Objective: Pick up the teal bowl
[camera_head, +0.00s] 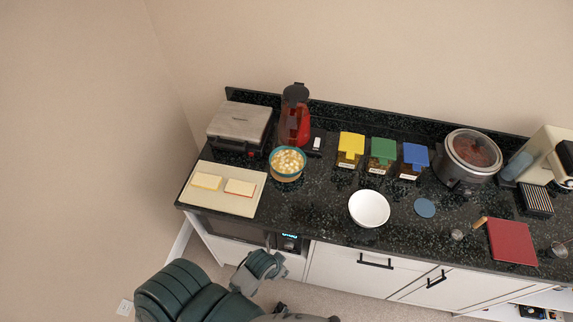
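The teal bowl (274,174) stands upright on the dark speckled counter, in front of the red kettle and right of the cutting board. It is full of pale, lumpy pieces. Its rim is teal, and its side looks tan or orange. Dark green and grey parts that look like my arm show at the bottom left, below the counter's front edge and well apart from the bowl. I see no gripper fingers clearly, and nothing touches the bowl.
Around the bowl are a grill press (240,122), a red kettle (294,125) and a cream board (231,208) with two bread slices. A white bowl (369,209), lidded jars (382,152) and a slow cooker (468,160) stand to the right. Counter in front of the teal bowl is clear.

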